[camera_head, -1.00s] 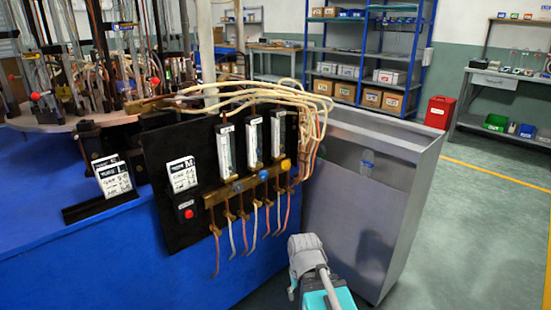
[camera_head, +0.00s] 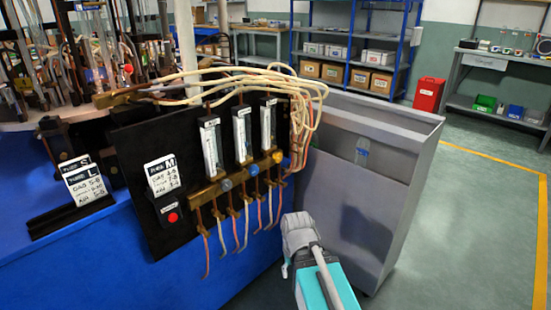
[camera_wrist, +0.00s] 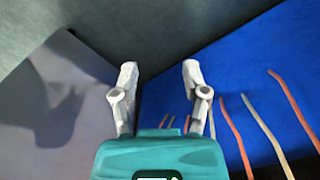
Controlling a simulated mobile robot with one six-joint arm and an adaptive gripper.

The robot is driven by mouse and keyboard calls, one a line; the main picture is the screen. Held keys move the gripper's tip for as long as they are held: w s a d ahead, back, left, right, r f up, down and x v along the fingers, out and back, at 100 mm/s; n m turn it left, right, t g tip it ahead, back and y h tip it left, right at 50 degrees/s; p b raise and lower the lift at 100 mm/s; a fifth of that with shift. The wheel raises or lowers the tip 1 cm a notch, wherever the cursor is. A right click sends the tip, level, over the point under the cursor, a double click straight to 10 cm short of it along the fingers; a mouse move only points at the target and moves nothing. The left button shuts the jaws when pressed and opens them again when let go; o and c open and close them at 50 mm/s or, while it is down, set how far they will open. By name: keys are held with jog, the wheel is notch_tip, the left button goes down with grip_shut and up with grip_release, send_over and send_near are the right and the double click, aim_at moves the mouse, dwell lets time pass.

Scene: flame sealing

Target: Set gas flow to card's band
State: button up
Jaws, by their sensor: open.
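The black gas panel (camera_head: 138,148) stands at the blue bench's front edge. It carries three upright flow meters: left (camera_head: 211,146), middle (camera_head: 242,134) and right (camera_head: 268,124). Below them on a brass manifold are a grey knob (camera_head: 225,185), a blue knob (camera_head: 253,170) and a yellow knob (camera_head: 278,157). A white card marked M (camera_head: 162,175) is on the panel; its small numbers and the meter readings are too small to read surely. My gripper (camera_wrist: 158,72) is open and empty in the wrist view, with hanging hoses to its right. Its fingers are hidden in the head view.
Cards marked S and L stand in a black holder (camera_head: 60,219) on the blue bench (camera_head: 90,265). A red button (camera_head: 172,217) is on the panel. Pale hoses (camera_head: 220,75) loop over it. A grey metal cabinet (camera_head: 395,195) stands close right. Open floor lies further right.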

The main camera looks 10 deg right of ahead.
jog(key=shift+o, duration=1.3)
jog(key=shift+w, duration=0.15)
jog(key=w+r+m+t+y+p, duration=0.2)
jog(key=w+r+m+t+y, duration=0.3)
jog(key=w+r+m+y, duration=0.55)
jog(key=w+d+r+m+t, duration=0.4)
jog(key=d+r+m, duration=0.1)
jog(key=m, duration=0.4)
jog(key=w+d+r+m+t+y+p, duration=0.1)
jog(key=w+d+r+m+t, duration=0.2)
jog(key=m, duration=0.6)
notch_tip(320, 180, up, 4)
jog(key=shift+w+d+f+t+p, duration=0.15)
jog(key=shift+w+d+t+p, duration=0.2)
jog(key=shift+d+t, duration=0.6)
jog(key=shift+w+d+g+y, duration=0.1)
jog(key=shift+g+y, duration=0.15)
